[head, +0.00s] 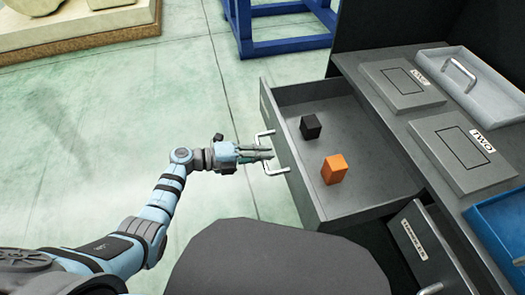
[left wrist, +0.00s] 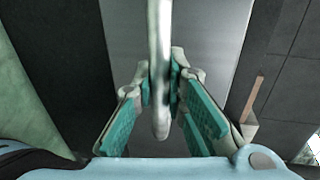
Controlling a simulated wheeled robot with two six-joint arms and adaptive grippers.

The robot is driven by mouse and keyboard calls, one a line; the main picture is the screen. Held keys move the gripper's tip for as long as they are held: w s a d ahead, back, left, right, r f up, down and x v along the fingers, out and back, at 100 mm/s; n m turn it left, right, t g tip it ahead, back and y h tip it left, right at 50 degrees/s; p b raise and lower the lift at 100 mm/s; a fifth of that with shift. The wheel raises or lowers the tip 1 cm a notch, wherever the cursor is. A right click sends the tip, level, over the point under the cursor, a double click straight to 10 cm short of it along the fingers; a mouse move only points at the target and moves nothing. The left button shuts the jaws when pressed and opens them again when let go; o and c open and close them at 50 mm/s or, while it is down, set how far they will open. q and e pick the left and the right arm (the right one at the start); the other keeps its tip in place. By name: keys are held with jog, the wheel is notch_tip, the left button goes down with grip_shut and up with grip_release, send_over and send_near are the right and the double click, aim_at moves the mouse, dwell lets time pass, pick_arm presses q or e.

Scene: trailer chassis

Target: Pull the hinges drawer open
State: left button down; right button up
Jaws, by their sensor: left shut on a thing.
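A grey drawer (head: 356,195) stands pulled out from the cabinet. A black cube (head: 310,127) and an orange block (head: 334,169) lie inside it. I cannot read the label on its front edge, so I cannot tell its name. My left gripper (head: 268,153) is at the drawer's pale bar handle (head: 277,170). In the left wrist view the handle (left wrist: 158,50) runs between the green-padded fingers of my left gripper (left wrist: 160,90), which are shut on it. My right gripper is not in view.
Another drawer front (head: 413,240) with a label sits at the lower right. The cabinet top holds grey lidded boxes (head: 463,152), a grey tray (head: 470,80) and a blue tray (head: 495,220). A blue frame (head: 285,45) stands behind. Green floor (head: 120,120) is free at left.

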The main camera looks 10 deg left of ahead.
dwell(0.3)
pick_arm(q)
jog(key=c, duration=1.6)
grip_release()
jog(key=v, duration=1.2)
jog(key=shift+f, duration=0.1)
